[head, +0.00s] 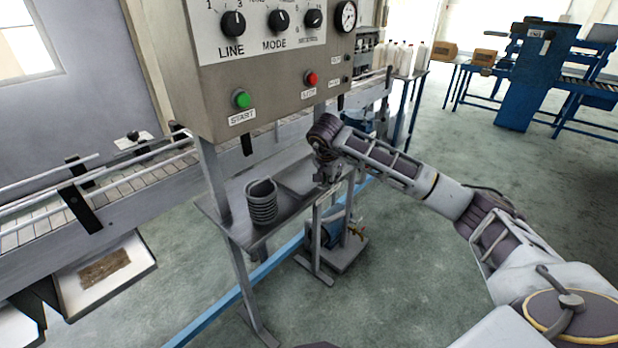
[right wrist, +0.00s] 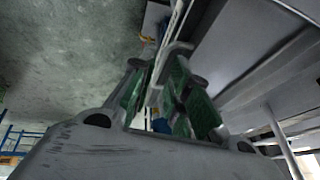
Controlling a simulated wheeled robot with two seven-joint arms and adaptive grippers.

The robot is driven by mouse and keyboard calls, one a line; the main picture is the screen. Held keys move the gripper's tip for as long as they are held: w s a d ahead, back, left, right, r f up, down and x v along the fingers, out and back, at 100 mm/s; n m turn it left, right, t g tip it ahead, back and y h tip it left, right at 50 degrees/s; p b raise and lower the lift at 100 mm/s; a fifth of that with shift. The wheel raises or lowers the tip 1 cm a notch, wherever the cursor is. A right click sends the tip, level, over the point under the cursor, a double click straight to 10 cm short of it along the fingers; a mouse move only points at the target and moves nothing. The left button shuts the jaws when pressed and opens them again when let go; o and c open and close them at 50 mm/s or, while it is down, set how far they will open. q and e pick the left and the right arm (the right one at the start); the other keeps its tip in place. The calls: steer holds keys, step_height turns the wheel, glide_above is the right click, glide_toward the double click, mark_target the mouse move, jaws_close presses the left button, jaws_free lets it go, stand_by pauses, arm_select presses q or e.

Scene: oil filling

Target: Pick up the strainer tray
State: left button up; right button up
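A flat grey tray (head: 302,174), which looks like the strainer tray, lies on the metal shelf below the control panel. My right gripper (head: 327,176) is at its right end, pointing down. In the right wrist view the green-padded fingers (right wrist: 160,92) stand apart. A thin light-grey bar or handle (right wrist: 175,48) shows between and just beyond them; I cannot tell if the pads touch it. The tray's perforations, if any, cannot be made out. My left gripper is not in view.
A dark ribbed basket (head: 262,203) stands on the shelf (head: 285,224) left of the tray. The control panel (head: 270,85) hangs close above. A conveyor (head: 130,190) runs behind. A small stand with a blue pump-like thing (head: 333,232) is below. Floor at right is clear.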

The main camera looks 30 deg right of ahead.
steer(key=shift+x, duration=2.05)
steer(key=shift+w, duration=0.15)
steer(key=shift+c, duration=0.3)
jaws_close()
